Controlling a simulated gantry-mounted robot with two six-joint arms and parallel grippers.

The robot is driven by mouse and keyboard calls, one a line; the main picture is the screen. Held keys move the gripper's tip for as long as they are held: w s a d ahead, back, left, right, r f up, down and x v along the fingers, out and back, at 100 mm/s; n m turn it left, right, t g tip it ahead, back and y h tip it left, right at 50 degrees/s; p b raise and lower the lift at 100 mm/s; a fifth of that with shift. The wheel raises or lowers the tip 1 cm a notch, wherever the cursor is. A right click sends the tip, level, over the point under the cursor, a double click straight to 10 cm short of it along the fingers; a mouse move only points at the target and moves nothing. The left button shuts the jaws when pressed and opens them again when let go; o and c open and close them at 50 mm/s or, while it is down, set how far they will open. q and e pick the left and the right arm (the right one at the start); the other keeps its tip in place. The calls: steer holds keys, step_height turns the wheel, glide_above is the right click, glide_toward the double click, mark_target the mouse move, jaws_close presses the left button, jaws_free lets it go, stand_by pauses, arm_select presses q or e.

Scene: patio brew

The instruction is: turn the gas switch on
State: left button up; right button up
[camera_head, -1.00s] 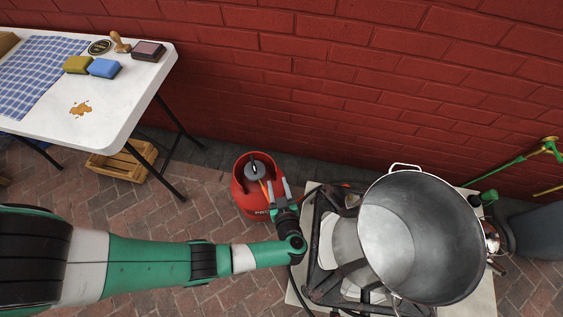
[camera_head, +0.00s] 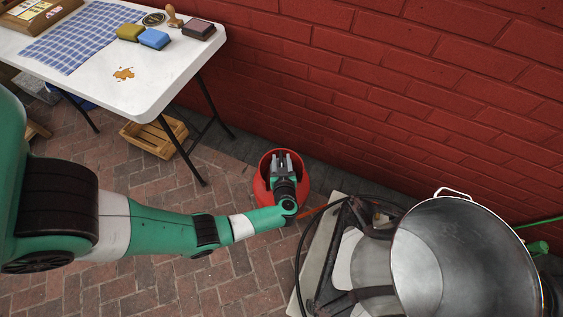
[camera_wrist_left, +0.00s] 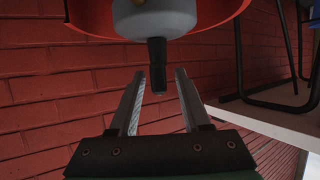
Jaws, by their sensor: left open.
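The red gas bottle (camera_head: 264,190) stands on the brick paving near the wall, and my left gripper (camera_head: 284,158) is over its top. In the left wrist view the bottle's red collar (camera_wrist_left: 90,20) surrounds a grey regulator (camera_wrist_left: 152,18). A black switch lever (camera_wrist_left: 157,62) sticks out from the regulator. The open fingers of my left gripper (camera_wrist_left: 160,76) are on either side of the lever's end, with gaps visible. In the head view my gripper hides the regulator and lever. My right gripper is not in view.
A large steel pot (camera_head: 450,260) stands on the burner frame (camera_head: 330,270) at the right. A hose (camera_head: 312,230) runs by the bottle. A white table (camera_head: 90,85) with sponges stands at the left, a wooden crate (camera_head: 155,137) beneath it. The red wall is close behind.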

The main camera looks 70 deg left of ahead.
arm_select(q)
steer(key=shift+a, duration=0.15)
jaws_close()
steer(key=shift+n+g, duration=0.8)
jaws_free()
